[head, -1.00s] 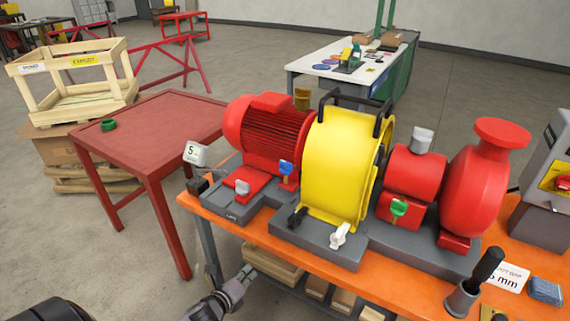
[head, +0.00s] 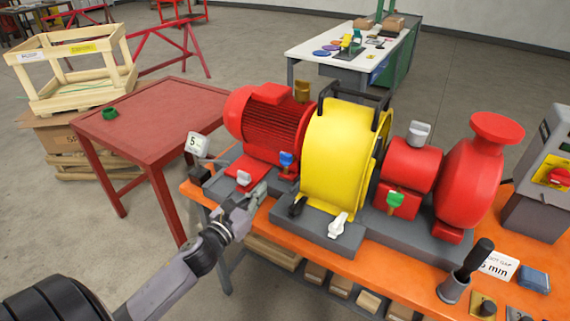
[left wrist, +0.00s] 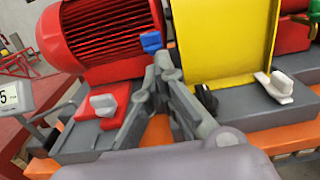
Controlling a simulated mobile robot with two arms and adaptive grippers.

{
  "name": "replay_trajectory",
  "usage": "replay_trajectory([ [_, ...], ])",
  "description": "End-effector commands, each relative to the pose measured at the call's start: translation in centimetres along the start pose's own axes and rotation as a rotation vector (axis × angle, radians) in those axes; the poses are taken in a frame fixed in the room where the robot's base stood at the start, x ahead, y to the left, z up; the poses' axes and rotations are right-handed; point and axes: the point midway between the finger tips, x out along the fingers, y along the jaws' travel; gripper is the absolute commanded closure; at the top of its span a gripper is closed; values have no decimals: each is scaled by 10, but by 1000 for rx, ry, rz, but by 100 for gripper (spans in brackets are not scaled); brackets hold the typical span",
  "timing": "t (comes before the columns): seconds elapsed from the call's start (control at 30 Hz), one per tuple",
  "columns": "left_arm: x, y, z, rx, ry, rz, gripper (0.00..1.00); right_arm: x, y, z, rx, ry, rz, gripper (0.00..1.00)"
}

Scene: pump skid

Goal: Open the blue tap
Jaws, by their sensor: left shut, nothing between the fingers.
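The blue tap (head: 286,159) is a small blue handle on the base in front of the red motor (head: 268,118), left of the yellow guard (head: 340,150). In the left wrist view the blue tap (left wrist: 151,42) shows just beyond and above the fingertips. My left gripper (head: 260,190) is shut and empty, below and to the left of the blue tap in the head view. It also shows in the left wrist view (left wrist: 158,70), its fingers pointing at the tap. I cannot tell whether they touch it. My right gripper is not in view.
Other taps are close: a pale one (head: 243,178), a black one (head: 298,206), a white one (head: 338,226) and a green one (head: 395,198). The yellow guard stands just right of the blue tap. A small gauge (head: 197,143) stands at the left.

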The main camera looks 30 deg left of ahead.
Motion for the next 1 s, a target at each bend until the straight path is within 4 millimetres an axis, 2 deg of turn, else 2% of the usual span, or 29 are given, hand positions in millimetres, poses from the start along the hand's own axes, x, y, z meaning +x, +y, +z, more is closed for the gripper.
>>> replay_trajectory([
  [0.6, 108, 0, 4, -4, -2, 1, 100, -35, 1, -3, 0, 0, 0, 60],
  [0.8, 128, 0, 2, -3, 0, 1, 100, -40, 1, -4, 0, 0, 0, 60],
  [1.0, 134, 0, 1, -1, 0, 0, 100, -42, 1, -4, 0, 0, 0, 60],
])
